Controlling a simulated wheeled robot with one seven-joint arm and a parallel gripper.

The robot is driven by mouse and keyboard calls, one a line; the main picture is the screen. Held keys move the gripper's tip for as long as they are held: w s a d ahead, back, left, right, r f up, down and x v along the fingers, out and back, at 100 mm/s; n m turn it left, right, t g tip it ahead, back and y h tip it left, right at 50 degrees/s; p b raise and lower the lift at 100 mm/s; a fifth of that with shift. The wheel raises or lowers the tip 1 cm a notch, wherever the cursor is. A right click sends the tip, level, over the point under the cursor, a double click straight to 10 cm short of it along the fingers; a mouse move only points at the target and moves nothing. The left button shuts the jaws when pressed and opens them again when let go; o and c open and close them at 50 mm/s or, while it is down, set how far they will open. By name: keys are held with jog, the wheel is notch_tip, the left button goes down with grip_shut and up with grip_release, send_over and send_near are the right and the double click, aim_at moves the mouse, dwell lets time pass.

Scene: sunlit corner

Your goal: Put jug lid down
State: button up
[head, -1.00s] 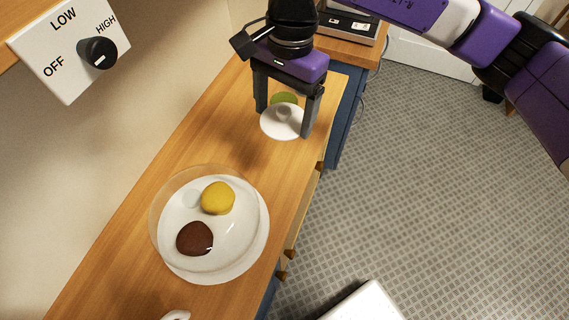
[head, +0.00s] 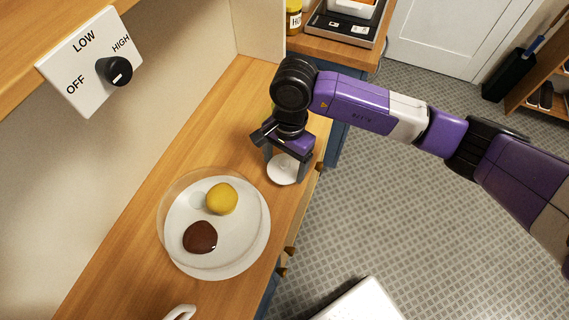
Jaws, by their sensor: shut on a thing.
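The white round jug lid (head: 282,173) is in the head view, low between the fingers of my gripper (head: 285,167). My gripper points down over the wooden counter and is shut on the lid. The lid looks about level and close to the counter top. I cannot tell whether it touches the wood. Its upper part is partly hidden by the fingers and wrist. A white curved handle (head: 180,313) shows at the bottom edge; the rest of that object is out of view, so I cannot tell whether it is the jug.
A plate (head: 262,240) under a clear dome holds a yellow lump (head: 221,199) and a brown lump (head: 200,237), just left of my gripper. The counter's (head: 215,135) front edge lies close right of the lid. A dial panel (head: 90,62) is on the left wall.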

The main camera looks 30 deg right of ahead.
jog(key=shift+f, duration=0.85)
jog(key=shift+f, duration=0.15)
jog(key=o, duration=1.3)
jog(key=r+b, duration=0.1)
jog(key=r, duration=0.3)
jog(key=d+r+b, duration=0.1)
jog(key=r, duration=0.3)
jog(key=r+b, duration=0.1)
jog(key=r, duration=0.3)
jog(key=shift+w+d+r, duration=0.15)
jog(key=shift+w, duration=0.15)
